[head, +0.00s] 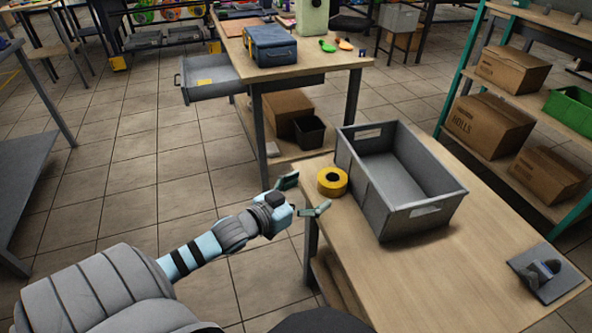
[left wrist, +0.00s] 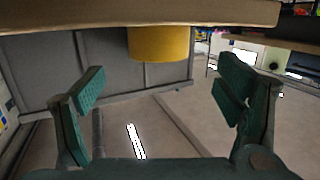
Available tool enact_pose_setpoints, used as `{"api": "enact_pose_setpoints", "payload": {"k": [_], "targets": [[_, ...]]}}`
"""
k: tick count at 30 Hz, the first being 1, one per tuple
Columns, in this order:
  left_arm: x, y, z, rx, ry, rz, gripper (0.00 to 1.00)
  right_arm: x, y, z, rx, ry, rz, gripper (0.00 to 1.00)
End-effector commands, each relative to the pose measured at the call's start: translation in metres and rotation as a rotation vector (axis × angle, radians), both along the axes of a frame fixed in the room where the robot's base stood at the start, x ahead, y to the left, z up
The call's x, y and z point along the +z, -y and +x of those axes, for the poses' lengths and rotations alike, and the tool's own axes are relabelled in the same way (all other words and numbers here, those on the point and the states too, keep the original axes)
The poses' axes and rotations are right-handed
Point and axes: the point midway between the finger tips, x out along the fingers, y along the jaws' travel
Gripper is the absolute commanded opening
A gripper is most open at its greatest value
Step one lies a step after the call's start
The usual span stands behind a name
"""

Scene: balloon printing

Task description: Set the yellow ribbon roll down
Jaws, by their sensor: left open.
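The yellow ribbon roll (head: 343,189) lies flat on the wooden table (head: 400,285), close to its left edge and beside the grey crate. My left gripper (head: 304,195) is open and empty just off that edge, with its fingers pointing toward the roll. In the left wrist view, which looks upside down, the open green fingers (left wrist: 165,105) are spread wide. The roll (left wrist: 160,43) shows beyond and between them, against the table top (left wrist: 60,15), apart from both fingers. My right gripper is not in view.
The empty grey crate (head: 447,208) stands right of the roll. A dark tool on a plate (head: 530,280) lies at the table's right end. Behind, another table (head: 290,72) holds a blue box (head: 270,45), with an open grey drawer (head: 210,88).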

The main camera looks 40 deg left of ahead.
Motion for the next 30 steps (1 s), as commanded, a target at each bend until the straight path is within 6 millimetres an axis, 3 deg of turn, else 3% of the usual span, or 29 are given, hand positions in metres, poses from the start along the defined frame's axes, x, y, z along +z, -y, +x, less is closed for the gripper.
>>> {"api": "enact_pose_setpoints", "payload": {"k": [1,6,9,21,23,26,29,30], "targets": [[0.016,-0.002,-0.01,0.002,-0.006,0.0,0.85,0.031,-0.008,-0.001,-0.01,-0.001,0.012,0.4],[0.019,-0.005,-0.032,0.001,-0.002,-0.003,0.85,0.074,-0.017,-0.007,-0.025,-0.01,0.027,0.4],[0.017,-0.006,-0.041,0.0,-0.002,-0.001,0.85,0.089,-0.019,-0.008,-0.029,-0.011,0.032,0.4],[0.008,-0.006,-0.049,-0.003,-0.003,0.0,0.85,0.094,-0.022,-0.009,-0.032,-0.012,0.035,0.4],[-0.001,-0.009,-0.051,0.011,-0.022,0.004,0.85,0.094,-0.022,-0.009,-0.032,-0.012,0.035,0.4],[-0.054,-0.025,-0.067,0.088,-0.144,0.033,0.85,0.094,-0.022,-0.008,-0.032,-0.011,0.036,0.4],[-0.153,-0.04,-0.118,0.196,-0.399,0.083,0.85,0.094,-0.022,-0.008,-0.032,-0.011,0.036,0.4],[-0.197,-0.038,-0.15,0.228,-0.527,0.102,0.85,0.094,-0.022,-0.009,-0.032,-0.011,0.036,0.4]]}}
